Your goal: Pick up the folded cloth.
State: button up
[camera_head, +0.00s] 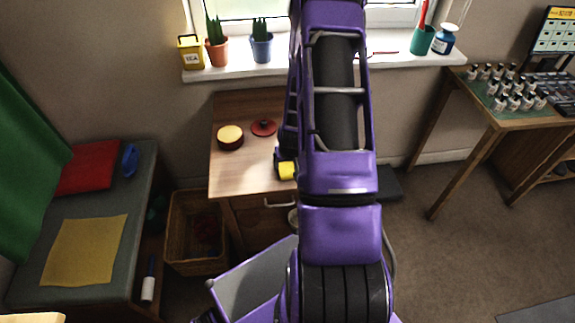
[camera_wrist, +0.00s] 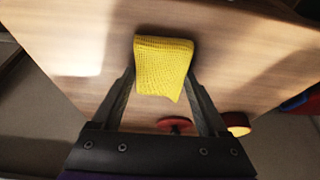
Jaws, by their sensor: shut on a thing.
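The folded cloth (camera_wrist: 163,68) is yellow with a waffle-like weave. In the wrist view it sits between the two fingertips of my gripper (camera_wrist: 161,76), which is shut on it. In the head view a small part of the cloth (camera_head: 287,170) shows at the left edge of my purple arm, in front of the wooden cabinet top. The arm hides the rest of the cloth and most of my gripper there. I cannot tell for certain whether the cloth touches the wood.
The wooden cabinet (camera_head: 228,178) carries a round tin (camera_head: 230,137) and a red lid (camera_head: 264,128). A wicker basket (camera_head: 195,232) stands to its left. Pots line the windowsill (camera_head: 275,68) behind. A bench (camera_head: 110,218) with a flat yellow cloth (camera_head: 85,250) is at left.

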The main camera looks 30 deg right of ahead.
aim_at(288, 165)
jog(key=c, duration=0.3)
notch_tip(288, 165, up, 10)
jog(key=shift+p, duration=0.55)
jog(key=o, duration=0.6)
jog(key=c, duration=0.5)
